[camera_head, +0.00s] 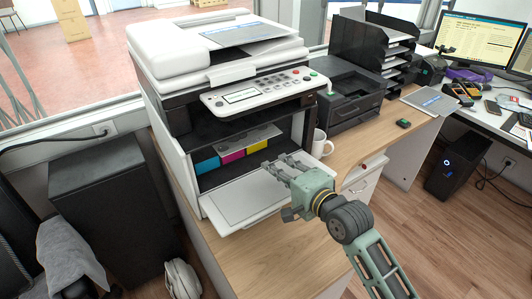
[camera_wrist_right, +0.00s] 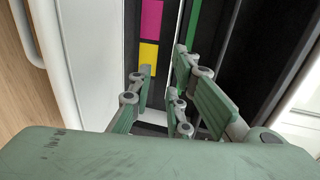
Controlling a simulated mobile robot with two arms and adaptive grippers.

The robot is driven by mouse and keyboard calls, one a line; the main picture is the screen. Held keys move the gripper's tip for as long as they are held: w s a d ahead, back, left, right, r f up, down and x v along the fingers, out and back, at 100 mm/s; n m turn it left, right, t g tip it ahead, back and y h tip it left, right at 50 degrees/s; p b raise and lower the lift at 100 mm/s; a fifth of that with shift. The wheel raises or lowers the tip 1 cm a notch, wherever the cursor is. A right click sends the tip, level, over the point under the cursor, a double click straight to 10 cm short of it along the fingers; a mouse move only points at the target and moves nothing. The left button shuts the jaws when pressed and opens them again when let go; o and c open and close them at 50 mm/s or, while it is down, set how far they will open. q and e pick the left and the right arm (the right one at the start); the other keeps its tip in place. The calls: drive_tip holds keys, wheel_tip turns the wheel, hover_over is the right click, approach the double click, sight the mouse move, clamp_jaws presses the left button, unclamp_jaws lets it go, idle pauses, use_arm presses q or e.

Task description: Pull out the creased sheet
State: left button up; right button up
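The white printer (camera_head: 222,72) stands on the wooden counter with its front cover (camera_head: 245,196) folded down. Inside are a blue, a magenta and a yellow cartridge (camera_head: 257,146). A pale grey piece that looks like the creased sheet (camera_head: 249,137) lies just above them in the dark opening; its creases are too small to tell. My right gripper (camera_head: 275,167) is over the open cover, before the opening, its fingers apart. In the right wrist view the fingers (camera_wrist_right: 158,98) are open and point at the magenta cartridge (camera_wrist_right: 150,18) and yellow cartridge (camera_wrist_right: 148,57). I see nothing clearly held.
A white mug (camera_head: 321,146) stands right of the printer, close to my right arm. Behind it are a black device (camera_head: 345,95) and a stack of black trays (camera_head: 372,50). The counter front (camera_head: 262,262) is clear. A dark cabinet (camera_head: 110,205) stands at the left.

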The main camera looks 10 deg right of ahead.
sight(253, 144)
drive_tip(key=shift+w+a, duration=0.1)
drive_tip(key=shift+w, duration=0.2)
drive_tip(key=shift+b+x, duration=0.8)
drive_tip(key=shift+b, duration=0.15)
drive_tip(key=b+x, duration=0.1)
drive_tip(key=x, duration=0.1)
drive_tip(key=r+b+x, duration=0.1)
drive_tip(key=x, duration=0.1)
drive_tip(key=shift+w+a+b, duration=0.15)
drive_tip(key=shift+w+b, duration=0.05)
drive_tip(key=shift+b, duration=0.1)
drive_tip(key=w, duration=0.1)
drive_tip(key=w+a, duration=0.1)
drive_tip(key=w, duration=0.1)
drive_tip(key=shift+w+a+r, duration=0.2)
drive_tip(key=shift+r, duration=0.05)
drive_tip(key=shift+w+a, duration=0.3)
drive_tip(key=shift+w, duration=0.4)
clamp_jaws()
